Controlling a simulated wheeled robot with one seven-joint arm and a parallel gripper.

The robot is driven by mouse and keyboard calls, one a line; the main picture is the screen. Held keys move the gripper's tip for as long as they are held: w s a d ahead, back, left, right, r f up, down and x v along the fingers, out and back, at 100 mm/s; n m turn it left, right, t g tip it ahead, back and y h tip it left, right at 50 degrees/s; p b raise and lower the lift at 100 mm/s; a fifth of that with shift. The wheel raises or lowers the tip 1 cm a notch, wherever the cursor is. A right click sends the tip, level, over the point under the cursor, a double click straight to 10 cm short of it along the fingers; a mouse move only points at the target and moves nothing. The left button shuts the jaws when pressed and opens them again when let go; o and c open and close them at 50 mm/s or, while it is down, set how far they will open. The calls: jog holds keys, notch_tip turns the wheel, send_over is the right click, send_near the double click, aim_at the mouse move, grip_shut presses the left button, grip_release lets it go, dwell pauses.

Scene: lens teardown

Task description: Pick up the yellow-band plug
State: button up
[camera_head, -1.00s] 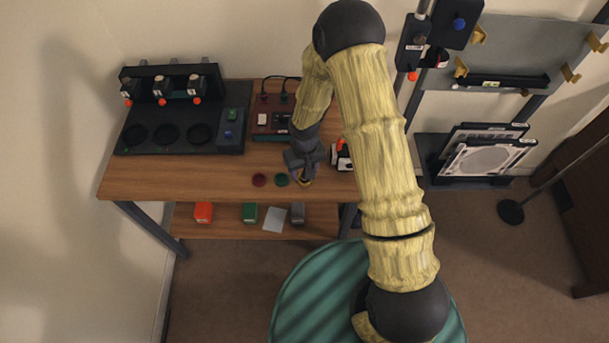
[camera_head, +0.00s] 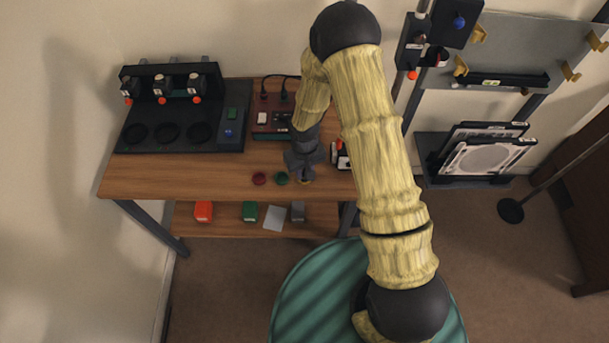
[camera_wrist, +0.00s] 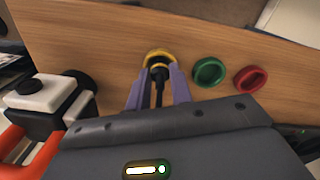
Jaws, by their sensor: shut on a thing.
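The yellow-band plug (camera_wrist: 160,74) is a dark, slim piece with a yellow band near its far end. It shows between the two purple fingers of my gripper (camera_wrist: 158,80) in the wrist view. The fingers are shut on it. Its far end is over or in a yellow ring (camera_wrist: 158,54) on the wooden table; I cannot tell if it is clear of it. In the head view my gripper (camera_head: 304,176) is low over the table's front edge and hides most of the plug.
A green ring-shaped dish (camera_wrist: 209,71) and a red one (camera_wrist: 251,79) lie beside the yellow ring on the table (camera_head: 180,180). A white and black device with orange parts (camera_wrist: 45,103) stands close on the other side. A black station (camera_head: 180,115) fills the table's back left.

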notch_tip(320, 180, up, 10)
jog(key=b, duration=0.1)
dwell(0.6)
dwell(0.4)
